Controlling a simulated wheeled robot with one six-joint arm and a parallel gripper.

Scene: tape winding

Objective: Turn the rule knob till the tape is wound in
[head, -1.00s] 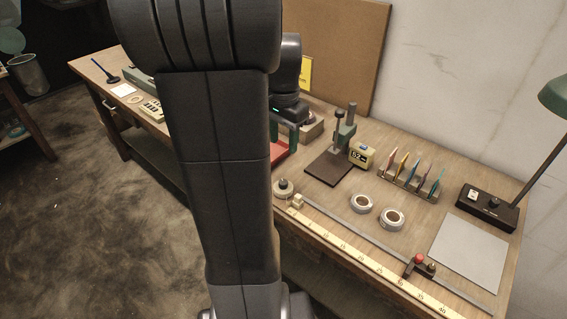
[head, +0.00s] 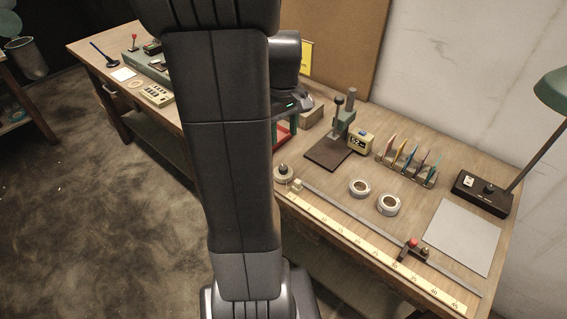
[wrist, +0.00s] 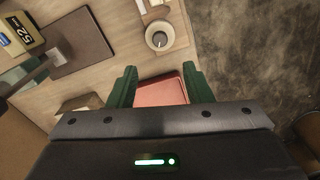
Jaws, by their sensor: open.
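The round pale tape case (head: 283,174) with its dark rule knob (head: 283,167) stands at the front edge of the bench in the head view. A long yellow tape (head: 360,243) with printed numbers runs from it along the front edge, drawn out. In the wrist view the knob (wrist: 159,39) shows at top centre, beyond the fingertips. My gripper (wrist: 160,80) has its two green fingers wide apart, with nothing between them. It is apart from the knob. In the head view my arm hides most of the gripper.
A grey rail (head: 350,212) lies behind the tape, with a red-knobbed stop (head: 411,246) near its far end. Two tape rolls (head: 359,188), a press stand (head: 335,153), a card rack (head: 408,168) and a grey sheet (head: 462,237) lie behind. A red tray (wrist: 162,91) sits below my fingers.

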